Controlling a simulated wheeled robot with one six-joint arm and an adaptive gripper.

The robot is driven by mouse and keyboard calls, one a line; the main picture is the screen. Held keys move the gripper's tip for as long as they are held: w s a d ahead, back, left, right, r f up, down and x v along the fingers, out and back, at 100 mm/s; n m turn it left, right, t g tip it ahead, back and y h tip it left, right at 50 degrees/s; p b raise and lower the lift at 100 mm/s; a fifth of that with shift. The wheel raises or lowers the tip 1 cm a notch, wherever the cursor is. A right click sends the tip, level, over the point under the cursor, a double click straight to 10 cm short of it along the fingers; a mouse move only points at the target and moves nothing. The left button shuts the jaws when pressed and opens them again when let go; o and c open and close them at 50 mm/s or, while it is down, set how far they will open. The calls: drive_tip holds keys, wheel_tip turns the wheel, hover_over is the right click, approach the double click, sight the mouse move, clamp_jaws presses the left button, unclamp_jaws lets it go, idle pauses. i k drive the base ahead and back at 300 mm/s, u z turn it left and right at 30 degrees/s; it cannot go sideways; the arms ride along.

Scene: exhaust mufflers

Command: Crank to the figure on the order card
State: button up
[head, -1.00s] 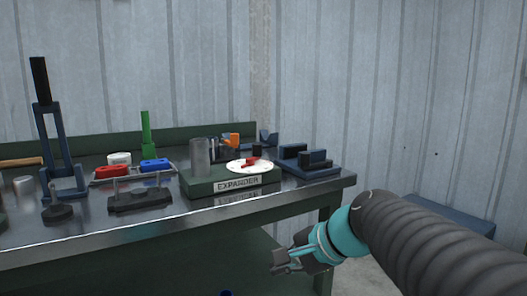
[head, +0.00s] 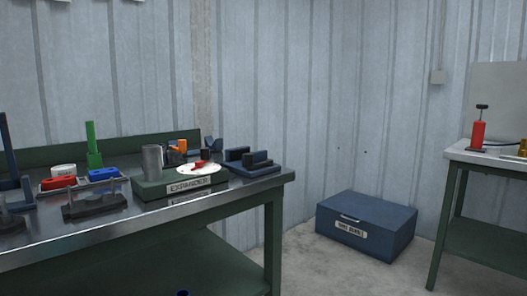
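On the workbench (head: 150,222) stands a green block labelled EXPANDER (head: 186,188). It carries a grey metal cylinder (head: 152,160) on its left and a white round dial (head: 201,168) with a red crank or pointer on its right. Marks on the dial are too small to read. I cannot make out an order card in this view. My gripper is not in this frame.
Red (head: 59,182) and blue (head: 104,174) pieces, a green upright tool (head: 92,146) and dark fixtures (head: 250,163) share the bench. A blue chest (head: 366,226) sits on the floor by the wall. Another bench with a red pump (head: 478,132) stands at the right. Floor between them is open.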

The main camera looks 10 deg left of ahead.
sight(205, 153)
drive_tip(key=z, duration=0.3)
drive_tip(key=i, duration=1.05)
drive_tip(key=u, duration=0.7)
